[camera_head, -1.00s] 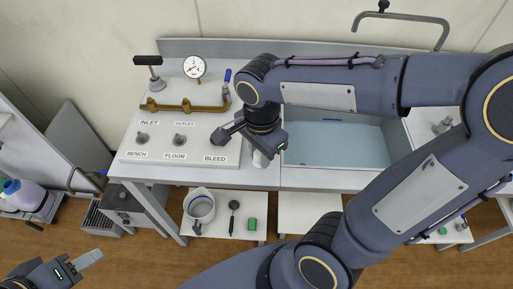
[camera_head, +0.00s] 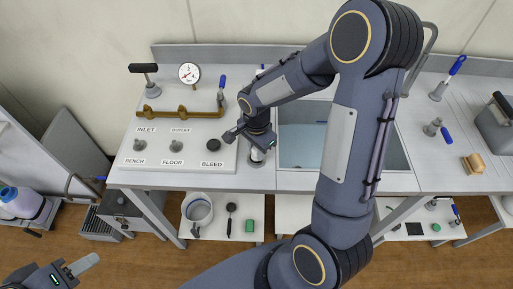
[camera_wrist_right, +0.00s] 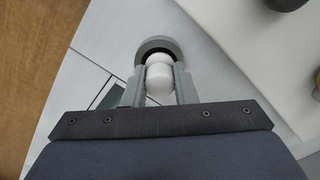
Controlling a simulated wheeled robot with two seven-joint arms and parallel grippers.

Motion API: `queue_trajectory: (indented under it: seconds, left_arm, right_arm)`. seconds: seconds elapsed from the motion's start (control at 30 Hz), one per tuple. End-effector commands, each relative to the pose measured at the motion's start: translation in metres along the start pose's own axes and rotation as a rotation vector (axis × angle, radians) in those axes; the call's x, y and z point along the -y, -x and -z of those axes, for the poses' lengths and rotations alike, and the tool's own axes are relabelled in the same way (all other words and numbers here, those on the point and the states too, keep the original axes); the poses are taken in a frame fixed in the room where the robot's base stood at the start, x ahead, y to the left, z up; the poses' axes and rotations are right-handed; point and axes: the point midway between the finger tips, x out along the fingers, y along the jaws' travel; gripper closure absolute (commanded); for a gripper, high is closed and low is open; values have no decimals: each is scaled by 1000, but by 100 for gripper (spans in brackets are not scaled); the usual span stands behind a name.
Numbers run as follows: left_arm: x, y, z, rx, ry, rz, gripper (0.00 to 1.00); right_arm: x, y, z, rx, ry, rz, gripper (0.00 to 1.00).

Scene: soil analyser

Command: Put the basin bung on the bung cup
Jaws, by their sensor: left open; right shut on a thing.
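My right gripper (camera_head: 258,146) is over the bench at the basin's left edge, pointing down. In the right wrist view its fingers (camera_wrist_right: 158,88) are shut on the basin bung (camera_wrist_right: 159,74), which shows as a white rounded knob. Just beyond the knob is the bung cup (camera_wrist_right: 179,48), a round grey rim with a dark crescent inside. The cup (camera_head: 256,160) also shows below the gripper in the head view. The knob overlaps the cup; I cannot tell whether the bung is seated or above it. My left gripper (camera_head: 78,268) is open and empty at lower left.
The water-filled basin (camera_head: 300,168) lies right of the cup, partly hidden by my right arm. The valve panel (camera_head: 190,158) with labels, brass pipe (camera_head: 180,113) and gauge (camera_head: 189,73) is to the left.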

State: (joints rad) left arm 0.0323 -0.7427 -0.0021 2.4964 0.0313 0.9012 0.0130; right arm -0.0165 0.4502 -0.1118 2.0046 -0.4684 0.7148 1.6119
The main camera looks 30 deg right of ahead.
Motion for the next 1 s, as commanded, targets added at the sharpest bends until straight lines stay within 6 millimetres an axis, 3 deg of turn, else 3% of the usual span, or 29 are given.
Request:
queue_trajectory:
  seconds: [0.33, 0.37, 0.5, 0.8, 1.0]
  left_arm:
    - [2, -4, -2, 0, 0, 0, 57]
    - [2, -4, -2, 0, 0, 0, 57]
    - [1, -3, -1, 0, 0, 0, 57]
    - [1, -2, -1, 0, 0, 0, 57]
    - [0, -1, 0, 0, 0, 0, 57]
  right_arm:
    - [0, -5, 0, 0, -1, 0, 100]
    - [0, -3, 0, 0, -1, 0, 73]
    - [0, -3, 0, 0, -1, 0, 54]
    - [0, -1, 0, 0, -1, 0, 53]
    - [1, 19, 0, -2, -1, 5, 53]
